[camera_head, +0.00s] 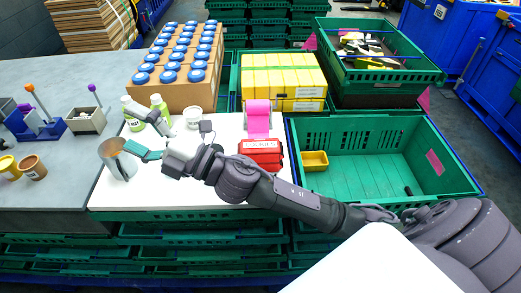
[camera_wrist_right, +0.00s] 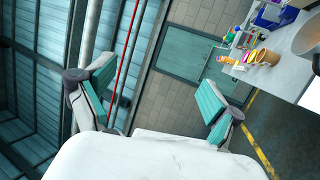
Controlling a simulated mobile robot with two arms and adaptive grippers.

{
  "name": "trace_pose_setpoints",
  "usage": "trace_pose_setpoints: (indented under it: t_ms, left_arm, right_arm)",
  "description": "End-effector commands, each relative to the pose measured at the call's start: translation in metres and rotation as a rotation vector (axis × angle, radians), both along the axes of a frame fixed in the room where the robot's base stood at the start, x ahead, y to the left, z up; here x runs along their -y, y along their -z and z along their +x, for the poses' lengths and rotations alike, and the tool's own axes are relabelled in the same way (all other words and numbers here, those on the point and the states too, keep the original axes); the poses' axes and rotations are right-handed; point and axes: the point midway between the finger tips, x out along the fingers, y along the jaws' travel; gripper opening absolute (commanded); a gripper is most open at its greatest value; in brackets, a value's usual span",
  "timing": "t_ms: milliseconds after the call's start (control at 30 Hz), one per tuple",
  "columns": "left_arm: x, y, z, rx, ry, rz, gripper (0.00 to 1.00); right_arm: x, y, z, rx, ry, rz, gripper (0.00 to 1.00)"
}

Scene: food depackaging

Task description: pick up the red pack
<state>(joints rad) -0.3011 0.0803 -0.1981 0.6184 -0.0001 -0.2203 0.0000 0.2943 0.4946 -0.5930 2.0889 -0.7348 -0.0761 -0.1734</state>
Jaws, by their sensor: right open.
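The red pack (camera_head: 262,148), with a pale label, lies on the white board (camera_head: 225,204) near its right edge, next to the green crate. My right arm reaches across from the right, close in front of the pack's lower side. My right gripper (camera_head: 140,131) is well to the left of the pack, over the board's left part near the bottles. In the right wrist view its fingers (camera_wrist_right: 155,112) are spread wide with nothing between them. The red pack does not show in that view. I see no left gripper.
A grey metal cup (camera_head: 117,160) stands beside my right gripper, with green bottles (camera_head: 160,106) behind. A pink strip (camera_head: 258,119) stands behind the pack. A green crate (camera_head: 375,178) on the right holds a yellow tray (camera_head: 315,160). A box of blue-capped jars (camera_head: 181,92) stands behind.

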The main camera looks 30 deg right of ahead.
Motion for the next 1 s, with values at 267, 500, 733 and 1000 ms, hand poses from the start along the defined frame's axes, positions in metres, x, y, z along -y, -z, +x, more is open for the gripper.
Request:
trace_pose_setpoints:
  t_ms: [267,500,733,1000]
  left_arm:
    - [0.0,0.0,0.002,0.003,0.0,-0.001,0.41]
    - [0.0,-0.001,0.002,0.004,0.001,-0.001,0.41]
    - [0.001,-0.001,0.003,0.004,0.002,-0.002,0.41]
    - [0.001,-0.012,0.002,0.004,0.003,-0.002,0.41]
  right_arm:
    - [-0.029,0.057,-0.032,0.682,-0.594,-1.022,0.92]
    - [0.156,0.106,0.008,0.581,-1.001,-1.862,0.92]
    - [0.271,0.08,0.007,0.3,-1.17,-2.157,0.92]
    - [0.284,0.113,0.004,0.255,-1.198,-2.182,0.92]
